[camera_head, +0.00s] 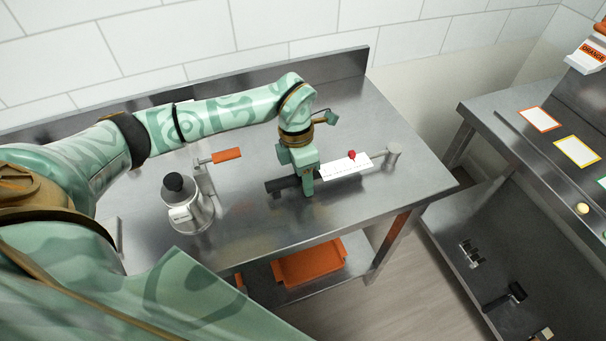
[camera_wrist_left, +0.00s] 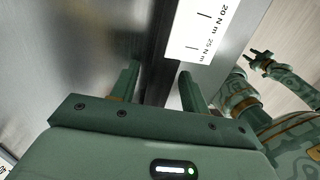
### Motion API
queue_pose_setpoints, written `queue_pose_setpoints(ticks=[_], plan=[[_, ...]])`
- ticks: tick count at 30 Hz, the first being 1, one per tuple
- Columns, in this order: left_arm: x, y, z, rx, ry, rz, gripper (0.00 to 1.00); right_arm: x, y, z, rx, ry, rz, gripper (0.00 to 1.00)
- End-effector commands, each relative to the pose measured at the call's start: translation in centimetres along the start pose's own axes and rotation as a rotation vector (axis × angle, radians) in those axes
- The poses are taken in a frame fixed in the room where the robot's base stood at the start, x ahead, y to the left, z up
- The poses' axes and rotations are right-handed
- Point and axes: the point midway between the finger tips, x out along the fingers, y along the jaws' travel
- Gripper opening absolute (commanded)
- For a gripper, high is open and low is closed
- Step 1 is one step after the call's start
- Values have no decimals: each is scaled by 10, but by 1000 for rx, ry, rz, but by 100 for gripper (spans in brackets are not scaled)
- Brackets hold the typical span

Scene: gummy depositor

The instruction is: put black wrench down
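The black wrench (camera_head: 281,185) shows in the head view as a dark bar on or just above the steel table, beside a white scale card; its far part is hidden by my gripper. My left gripper (camera_head: 308,190) points down over it. In the left wrist view, the dark bar of the wrench (camera_wrist_left: 157,62) runs between the two fingers of my left gripper (camera_wrist_left: 158,82). The fingers stand apart on either side of it; whether they press on it cannot be told. My right gripper cannot be made out in the head view.
The white scale card (camera_head: 345,167) carries a red knob (camera_head: 352,155), with a metal post (camera_head: 393,153) at its right end. A metal canister (camera_head: 187,205) and an orange-handled lever (camera_head: 226,156) stand left. An orange tray (camera_head: 308,262) is on the lower shelf. The table's front right is clear.

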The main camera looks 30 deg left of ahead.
Motion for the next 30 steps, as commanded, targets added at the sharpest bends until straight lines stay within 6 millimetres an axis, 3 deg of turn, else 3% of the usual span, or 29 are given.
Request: queue_pose_setpoints(ticks=[5,15,19,24,30], plan=[[-11,0,0,-1,-1,2,46,-3,0,-1,0,1,0,35],[-88,0,1,0,-4,5,46,-14,1,-4,0,7,3,35],[-110,0,0,-1,-3,3,46,-16,2,-4,1,8,3,35],[-122,0,0,-1,-1,0,46,-18,2,-5,1,9,3,35],[-123,0,0,-1,0,-1,46,-17,2,-5,1,8,3,35]])
